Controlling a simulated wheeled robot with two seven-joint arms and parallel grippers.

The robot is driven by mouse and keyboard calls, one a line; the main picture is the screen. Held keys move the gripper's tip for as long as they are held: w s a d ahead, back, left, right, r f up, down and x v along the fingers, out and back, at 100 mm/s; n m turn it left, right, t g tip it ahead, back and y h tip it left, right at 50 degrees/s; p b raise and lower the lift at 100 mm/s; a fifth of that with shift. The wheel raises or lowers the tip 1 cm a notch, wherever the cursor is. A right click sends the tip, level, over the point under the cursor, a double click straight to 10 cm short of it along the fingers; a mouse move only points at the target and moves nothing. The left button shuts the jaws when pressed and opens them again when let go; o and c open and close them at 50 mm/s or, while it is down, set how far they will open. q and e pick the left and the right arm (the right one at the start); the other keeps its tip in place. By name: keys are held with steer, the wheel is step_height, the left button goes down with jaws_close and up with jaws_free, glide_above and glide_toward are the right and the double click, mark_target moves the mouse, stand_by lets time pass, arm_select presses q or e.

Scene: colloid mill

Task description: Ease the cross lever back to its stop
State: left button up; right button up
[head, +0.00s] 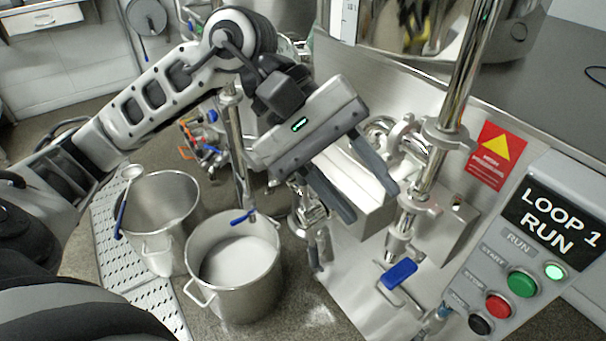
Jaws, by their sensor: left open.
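Two blue-handled levers show, and I cannot tell for certain which one is the cross lever. The larger blue lever (398,274) sits low on the steel machine front, below the vertical pipe, with its handle tilted up to the right. A smaller blue lever (243,216) sits at the lower end of a thin pipe above the powder pot. My left gripper (371,204) is open and empty, its two fingers pointing down and right. It is above and left of the larger lever in the picture, apart from it. My right gripper is out of view.
A control panel (515,295) reading LOOP 1 RUN stands at right with a lit green lamp. A clamped steel pipe (432,180) rises beside my fingers. A pot of white powder (235,290) and a second steel pot (165,200) stand at lower left.

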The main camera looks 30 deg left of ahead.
arm_select(q)
steer(key=w+a+r+m+t+y, duration=0.1)
steer(key=w+a+m+t+y, duration=0.15)
steer(key=a+y, duration=0.4)
steer(key=w+a+r+m+t+y, duration=0.1)
steer(key=w+a+t+y, duration=0.15)
steer(key=a, duration=0.65)
steer(key=x, duration=0.5)
steer(key=b+x, duration=0.1)
steer(key=x, duration=0.3)
steer(key=b+x, duration=0.1)
steer(key=x, duration=0.4)
steer(key=shift+s+d+f, duration=0.2)
steer(key=shift+d+f, duration=0.25)
jaws_close()
